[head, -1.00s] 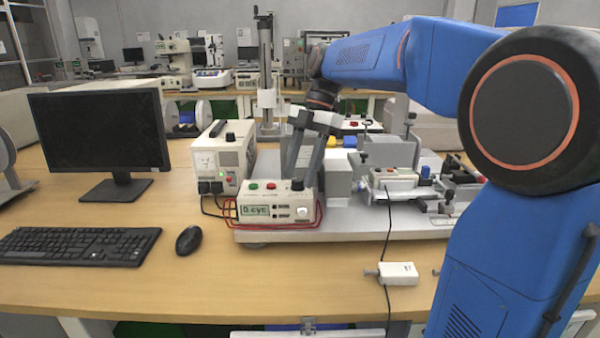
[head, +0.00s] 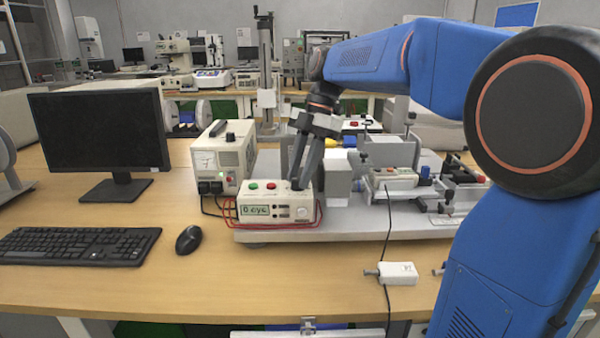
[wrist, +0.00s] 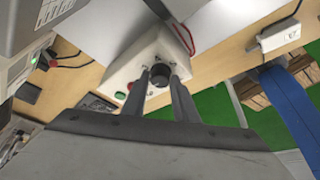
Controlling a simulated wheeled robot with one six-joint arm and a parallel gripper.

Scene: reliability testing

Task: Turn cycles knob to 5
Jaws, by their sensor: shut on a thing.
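The cycle counter box (head: 262,214) is a cream box with a small green display (head: 254,211) on its front. The display shows one blurred digit, which I cannot read for certain, followed by "cyc". A green button and a red button sit on its top. The black cycles knob (wrist: 158,75) is on the same top face, at the right end in the head view. My gripper (head: 299,186) points down onto it. In the wrist view my gripper (wrist: 159,79) has one finger on each side of the knob and is shut on it. The knob's pointer mark is hidden.
A power unit (head: 224,158) stands behind the box at left. A metal fixture (head: 405,180) lies to the right on the grey base plate (head: 345,227). Red wires loop around the box. A monitor (head: 98,132), keyboard (head: 75,246) and mouse (head: 189,240) are at left.

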